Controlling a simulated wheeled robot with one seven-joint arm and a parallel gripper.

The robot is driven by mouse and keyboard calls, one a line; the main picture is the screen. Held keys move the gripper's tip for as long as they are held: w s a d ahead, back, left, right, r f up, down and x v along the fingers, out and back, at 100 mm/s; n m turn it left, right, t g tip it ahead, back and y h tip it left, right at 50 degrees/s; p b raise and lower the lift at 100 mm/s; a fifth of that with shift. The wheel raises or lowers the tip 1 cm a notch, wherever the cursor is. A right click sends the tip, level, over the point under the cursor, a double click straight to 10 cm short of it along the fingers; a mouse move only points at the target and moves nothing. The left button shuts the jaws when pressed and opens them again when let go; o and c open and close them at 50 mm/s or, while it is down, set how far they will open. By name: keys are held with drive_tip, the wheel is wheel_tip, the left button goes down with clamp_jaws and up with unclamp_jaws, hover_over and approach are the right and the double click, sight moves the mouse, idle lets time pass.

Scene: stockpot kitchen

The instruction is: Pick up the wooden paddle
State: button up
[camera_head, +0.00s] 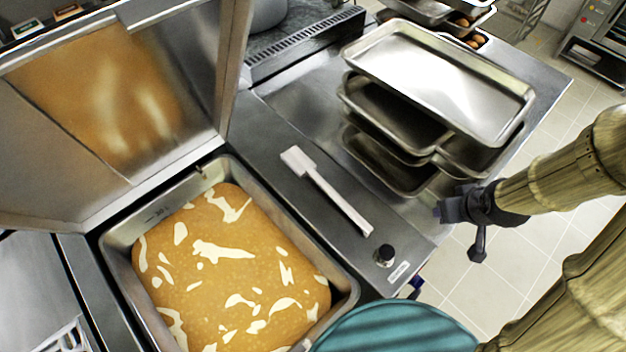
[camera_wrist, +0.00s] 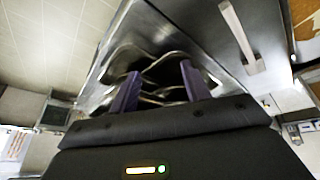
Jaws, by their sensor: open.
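The wooden paddle (camera_head: 327,192) looks pale, almost white, and lies flat on the steel counter between the stew pan and the stacked trays. Its wide end points up and left, and its handle points toward the counter's front edge. It also shows at the upper right of the wrist view (camera_wrist: 241,37). My gripper (camera_head: 452,208) is at the counter's front edge, right of the paddle and apart from it. In the wrist view its two purple fingers (camera_wrist: 158,88) are spread, with no object held between them; the tray stack shows beyond them.
A stack of metal trays (camera_head: 440,75) stands right of the paddle, near my gripper. A deep pan of orange food (camera_head: 115,245) is at left under a raised steel lid (camera_head: 190,140). A black knob (camera_head: 385,255) sits near the handle. A teal round object (camera_head: 395,328) is in front.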

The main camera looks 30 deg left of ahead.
drive_tip(key=s+a+f+n+y+b, duration=0.1)
drive_tip(key=a+f+n+y, duration=0.2)
drive_tip(key=a, duration=0.4)
drive_tip(key=s+a+f+n+g+y+b, duration=0.1)
drive_tip(key=s+a+f+n+y+b, duration=0.1)
drive_tip(key=a+f, duration=0.3)
drive_tip(key=a+n+y, duration=0.1)
drive_tip(key=a, duration=0.2)
drive_tip(key=shift+s+a+f+n+y, duration=0.2)
drive_tip(key=shift+n+y, duration=0.1)
drive_tip(key=shift+n, duration=0.1)
drive_tip(key=shift+w, duration=0.1)
drive_tip(key=p, duration=0.2)
approach(339, 199)
drive_tip(key=x, duration=0.4)
drive_tip(key=shift+w+a+f, duration=0.2)
drive_tip(key=shift+a, duration=0.05)
